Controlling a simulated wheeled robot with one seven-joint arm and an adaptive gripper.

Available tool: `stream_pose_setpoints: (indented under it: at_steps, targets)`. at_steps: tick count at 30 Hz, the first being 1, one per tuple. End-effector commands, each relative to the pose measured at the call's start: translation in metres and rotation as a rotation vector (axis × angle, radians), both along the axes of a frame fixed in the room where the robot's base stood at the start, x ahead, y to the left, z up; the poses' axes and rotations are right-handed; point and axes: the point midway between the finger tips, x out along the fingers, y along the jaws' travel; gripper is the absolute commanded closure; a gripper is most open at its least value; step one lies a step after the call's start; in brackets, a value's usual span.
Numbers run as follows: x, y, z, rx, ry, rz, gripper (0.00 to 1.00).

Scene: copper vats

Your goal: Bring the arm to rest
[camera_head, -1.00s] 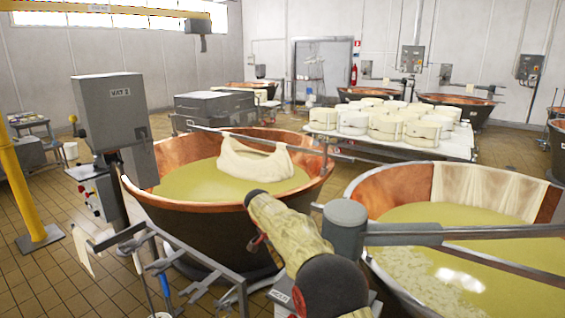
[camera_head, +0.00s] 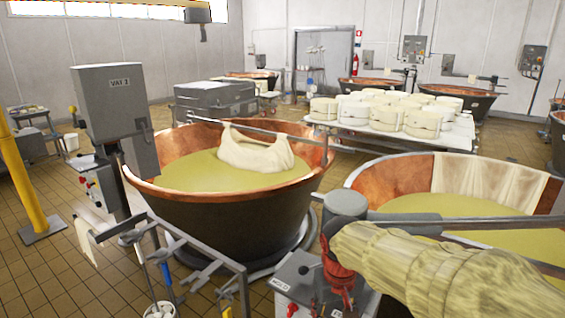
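My arm, in a pale, wrinkled cover (camera_head: 450,272), reaches in from the lower right of the head view. It points left, in front of the right-hand vat. At its left end a red part, which seems to be my gripper (camera_head: 342,290), hangs downward. It is beside a grey cylindrical post head (camera_head: 345,204) and over a grey control box (camera_head: 292,285). I see nothing clearly held in it. Its fingers are too small and overlapped to tell whether they are open or shut.
A copper vat (camera_head: 230,212) with yellowish liquid and a cloth bundle (camera_head: 255,150) stands left of my arm. Another copper vat (camera_head: 395,180) is behind my arm. A metal rail with hanging tools (camera_head: 195,262) is at front left. White cheese wheels (camera_head: 422,124) stand on a table behind.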

Motion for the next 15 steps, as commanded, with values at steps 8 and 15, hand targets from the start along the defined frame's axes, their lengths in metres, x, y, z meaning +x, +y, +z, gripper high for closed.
stream_pose_setpoints:
  at_steps: [8, 15]
  targets:
    - [-0.091, -0.032, 0.017, 0.045, -0.094, 0.005, 0.58]
    - [-0.152, -0.052, 0.025, 0.075, -0.196, -0.063, 0.58]
